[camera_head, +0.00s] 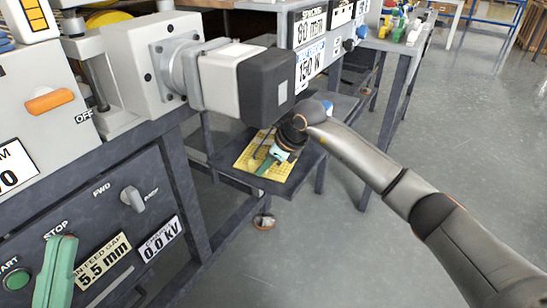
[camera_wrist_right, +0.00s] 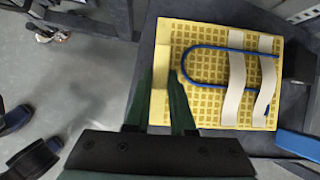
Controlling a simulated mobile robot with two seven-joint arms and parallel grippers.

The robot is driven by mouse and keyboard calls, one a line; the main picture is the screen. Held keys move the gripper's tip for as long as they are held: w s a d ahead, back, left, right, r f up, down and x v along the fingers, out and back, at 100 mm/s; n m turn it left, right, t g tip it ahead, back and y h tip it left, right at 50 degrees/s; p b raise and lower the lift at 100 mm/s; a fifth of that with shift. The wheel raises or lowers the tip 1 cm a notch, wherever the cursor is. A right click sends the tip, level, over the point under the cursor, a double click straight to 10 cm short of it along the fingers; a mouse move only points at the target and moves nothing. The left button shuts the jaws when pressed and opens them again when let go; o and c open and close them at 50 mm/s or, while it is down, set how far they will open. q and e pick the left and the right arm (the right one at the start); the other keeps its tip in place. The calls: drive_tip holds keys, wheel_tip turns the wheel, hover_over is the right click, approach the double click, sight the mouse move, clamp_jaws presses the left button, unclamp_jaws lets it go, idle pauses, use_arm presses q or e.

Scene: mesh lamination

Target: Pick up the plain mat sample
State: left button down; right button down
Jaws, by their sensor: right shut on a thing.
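A yellow gridded mat (camera_head: 247,158) lies on a low dark shelf beside the machine. In the right wrist view the mat (camera_wrist_right: 208,112) carries a blue U-shaped line and two cream strips. A plainer, paler yellow piece (camera_wrist_right: 162,62) shows at its left edge. My right gripper (camera_head: 266,166) reaches down over the mat. Its green fingers (camera_wrist_right: 161,78) straddle this left edge and are shut on the yellow mat piece. The part between the lower fingers is partly hidden. A green part of my left gripper (camera_head: 62,268) shows at lower left by the control panel; its jaw gap is not visible.
The grey machine with a protruding motor (camera_head: 268,84) hangs close above the shelf (camera_head: 300,172). The control panel with a START button (camera_head: 18,279) and knob (camera_head: 132,198) is at left. Open grey floor (camera_head: 400,130) lies to the right.

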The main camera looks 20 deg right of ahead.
drive_tip(key=shift+r, duration=0.15)
idle(0.5)
